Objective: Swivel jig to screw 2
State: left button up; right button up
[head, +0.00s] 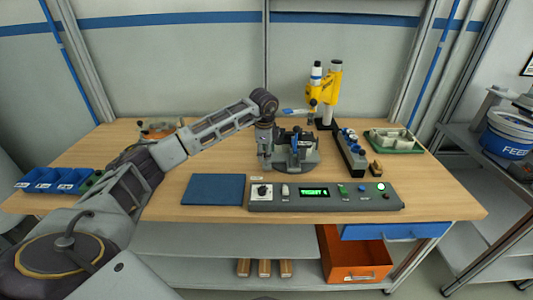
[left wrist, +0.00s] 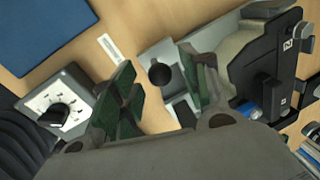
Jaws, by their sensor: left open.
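The jig (head: 298,152) stands on a round dark base on the wooden table, left of the yellow press-like tool. My left gripper (head: 265,163) points down at the jig's left edge. In the left wrist view, my left gripper (left wrist: 163,95) is open, with a dark green finger on each side. A black round knob (left wrist: 160,73) on a grey part of the jig shows between the fingers; I cannot tell whether they touch it. The jig's black plate (left wrist: 288,45) carries a label that looks like 2. The screws cannot be made out. My right gripper is out of view.
A control panel (head: 325,197) with a knob, buttons and a lit green display lies in front of the jig. A blue mat (head: 213,189) lies at its left. The yellow tool (head: 326,92) stands behind. A black holder (head: 349,152) and a green tray (head: 394,141) stand right.

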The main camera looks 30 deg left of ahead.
pick_arm(q)
jog(key=shift+f, duration=0.2)
jog(key=shift+c, duration=0.5)
grip_shut()
